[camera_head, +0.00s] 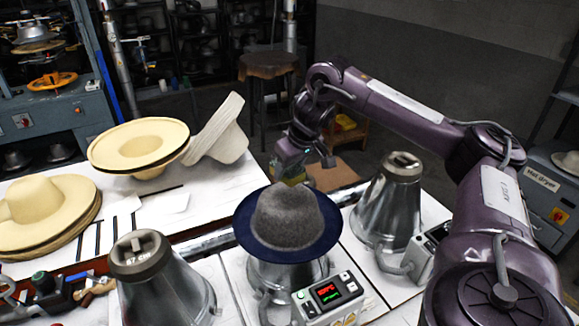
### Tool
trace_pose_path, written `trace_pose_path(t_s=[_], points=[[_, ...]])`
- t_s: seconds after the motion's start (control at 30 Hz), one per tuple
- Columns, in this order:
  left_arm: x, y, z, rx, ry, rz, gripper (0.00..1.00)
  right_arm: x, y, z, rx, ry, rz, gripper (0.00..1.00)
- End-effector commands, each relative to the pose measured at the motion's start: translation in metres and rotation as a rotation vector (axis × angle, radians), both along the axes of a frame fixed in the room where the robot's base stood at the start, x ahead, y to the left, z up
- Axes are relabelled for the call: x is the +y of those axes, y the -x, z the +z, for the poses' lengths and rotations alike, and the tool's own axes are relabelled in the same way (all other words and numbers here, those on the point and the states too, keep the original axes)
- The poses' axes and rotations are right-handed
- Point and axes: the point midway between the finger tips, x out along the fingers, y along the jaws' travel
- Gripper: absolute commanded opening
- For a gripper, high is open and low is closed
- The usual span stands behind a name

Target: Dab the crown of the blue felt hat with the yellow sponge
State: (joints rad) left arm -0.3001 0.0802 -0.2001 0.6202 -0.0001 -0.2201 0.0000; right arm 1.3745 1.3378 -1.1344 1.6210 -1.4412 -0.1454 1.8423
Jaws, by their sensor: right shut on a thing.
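The felt hat (287,222) sits on the middle metal press form, with a mottled grey crown and a dark blue brim. My right gripper (292,168) is behind the crown in the picture, its fingers pointing down. It is shut on a small dull-yellow thing, the sponge (296,180), which shows just above the back brim and is partly hidden. I cannot tell whether the sponge touches the hat. My left gripper is not in view.
Bare metal forms stand left (160,282) and right (388,202) of the hat. A control box (328,300) with a lit display sits in front. Pale straw hats (140,146) lie on the white table at left. A round stool (268,66) stands behind.

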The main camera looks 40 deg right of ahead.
Motion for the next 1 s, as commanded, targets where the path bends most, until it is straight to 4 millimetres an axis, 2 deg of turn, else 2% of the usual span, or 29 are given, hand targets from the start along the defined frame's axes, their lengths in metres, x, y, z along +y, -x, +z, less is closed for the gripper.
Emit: trace_pose_path(t_s=[0.17, 1.0], points=[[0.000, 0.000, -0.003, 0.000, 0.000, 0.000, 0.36, 0.000, 0.000, -0.005, 0.000, 0.000, 0.000, 0.31], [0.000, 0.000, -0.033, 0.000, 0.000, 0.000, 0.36, 0.000, 0.000, -0.058, 0.000, 0.000, -0.001, 0.31]])
